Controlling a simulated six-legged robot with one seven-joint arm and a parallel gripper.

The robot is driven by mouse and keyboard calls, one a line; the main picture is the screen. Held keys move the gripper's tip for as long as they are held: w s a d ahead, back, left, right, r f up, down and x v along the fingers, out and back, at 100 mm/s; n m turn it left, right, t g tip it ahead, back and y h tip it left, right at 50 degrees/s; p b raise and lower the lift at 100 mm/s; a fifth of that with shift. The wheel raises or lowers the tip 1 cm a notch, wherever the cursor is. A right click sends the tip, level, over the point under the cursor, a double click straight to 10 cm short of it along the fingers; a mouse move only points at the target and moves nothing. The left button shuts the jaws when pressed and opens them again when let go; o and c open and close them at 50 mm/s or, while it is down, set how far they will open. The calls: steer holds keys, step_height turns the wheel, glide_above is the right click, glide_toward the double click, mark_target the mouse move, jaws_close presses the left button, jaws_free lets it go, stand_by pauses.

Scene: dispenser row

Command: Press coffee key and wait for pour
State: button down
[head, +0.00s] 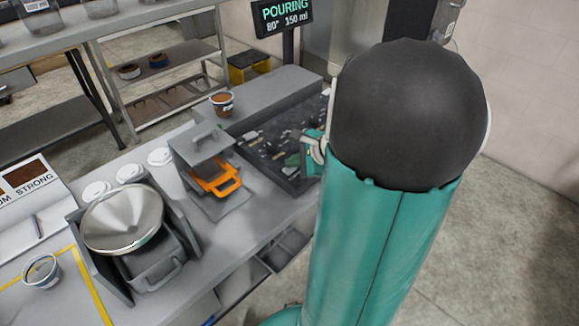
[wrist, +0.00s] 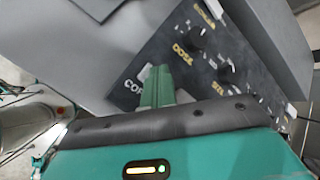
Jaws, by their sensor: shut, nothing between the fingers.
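The display (head: 283,12) at the top of the head view reads POURING, 80°, 150 ml. In the wrist view the dark control panel (wrist: 178,65) carries knobs and yellow labels. A white label starting with CO (wrist: 130,88) sits beside my fingers, and the rest of it is hidden behind them. My gripper (wrist: 158,70) is shut and empty, its green fingertips over the panel next to that label. Whether they touch a key cannot be told. In the head view my arm covers much of the machine, and no spout or stream of coffee shows.
A small cup with brown contents (head: 222,103) stands on the grey counter behind the panel. An orange-handled grey device (head: 215,180), white lids (head: 160,157), a metal cone (head: 122,218) and a clear cup (head: 41,271) occupy the counter to the left. Floor is open at right.

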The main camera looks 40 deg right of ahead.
mark_target(293, 170)
steer(key=shift+r, duration=0.85)
steer(key=shift+r, duration=2.55)
steer(key=s+a+r+n+g, duration=0.1)
steer(key=s+a+r+n, duration=0.1)
steer(key=a+n, duration=0.6)
steer(key=s+a+r+n+g+h, duration=0.1)
steer(key=s+a+n, duration=0.3)
steer(key=a+n, duration=0.4)
steer(key=s+a+r+n+g+h, duration=0.1)
steer(key=s+a+r+n, duration=0.1)
steer(key=a+n, duration=0.6)
steer(key=s+a, duration=0.1)
steer(key=a, duration=0.2)
steer(key=shift+s+a+r, duration=0.2)
steer(key=shift+s+r, duration=0.1)
steer(key=shift+r, duration=0.1)
